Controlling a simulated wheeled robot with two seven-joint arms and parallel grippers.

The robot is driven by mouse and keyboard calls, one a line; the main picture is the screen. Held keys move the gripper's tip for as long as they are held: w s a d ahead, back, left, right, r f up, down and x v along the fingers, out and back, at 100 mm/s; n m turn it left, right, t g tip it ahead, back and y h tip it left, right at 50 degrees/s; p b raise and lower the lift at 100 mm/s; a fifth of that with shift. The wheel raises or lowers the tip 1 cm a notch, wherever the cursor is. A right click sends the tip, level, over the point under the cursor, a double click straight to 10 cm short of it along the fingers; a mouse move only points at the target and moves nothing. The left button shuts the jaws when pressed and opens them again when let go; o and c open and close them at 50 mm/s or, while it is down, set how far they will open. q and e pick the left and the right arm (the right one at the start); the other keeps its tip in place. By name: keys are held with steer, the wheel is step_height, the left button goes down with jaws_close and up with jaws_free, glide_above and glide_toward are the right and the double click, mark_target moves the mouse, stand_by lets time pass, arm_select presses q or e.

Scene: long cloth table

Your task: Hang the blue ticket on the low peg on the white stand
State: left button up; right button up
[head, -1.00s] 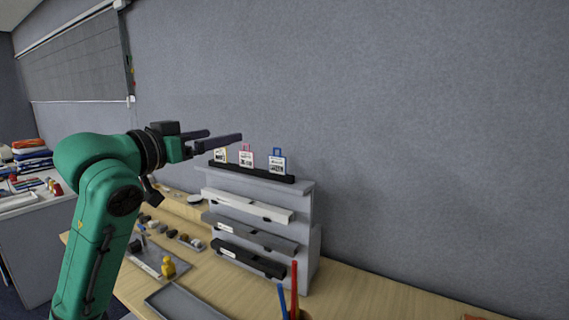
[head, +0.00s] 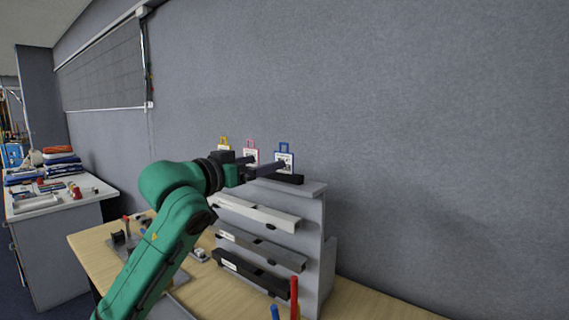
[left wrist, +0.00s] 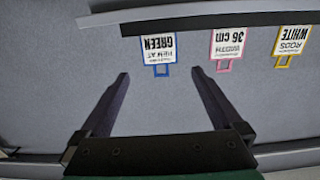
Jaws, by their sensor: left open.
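The blue ticket (head: 284,154) stands upright in a black holder on top of the grey stepped rack, with a blue loop handle at its top. My left gripper (head: 268,163) is open and empty at the tickets' height, one finger overlapping the blue ticket's lower part in the head view. In the left wrist view the blue ticket (left wrist: 158,50) appears upside down, its loop between the lines of the open fingers (left wrist: 161,75), apart from both. The rack carries a white bar (head: 258,211); I cannot make out a peg on it. My right gripper is not in view.
A pink ticket (head: 250,155) and a yellow ticket (head: 223,144) stand beside the blue one. Below are a grey bar (head: 262,250) and a black bar (head: 250,272). A red rod (head: 294,295) rises in front. The wall (head: 430,130) is behind.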

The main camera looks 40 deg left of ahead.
mark_target(283, 158)
arm_select(q)
steer(key=w+p, duration=0.1)
steer(key=w, duration=0.2)
steer(key=w+p, duration=0.2)
steer(key=w+a+p, duration=0.1)
steer(key=w, duration=0.2)
steer(key=shift+w, duration=0.35)
steer(key=shift+w+f, duration=0.15)
steer(key=shift+w, duration=0.1)
steer(key=shift+f, duration=0.1)
steer(key=c, duration=1.2)
steer(key=shift+c, duration=0.2)
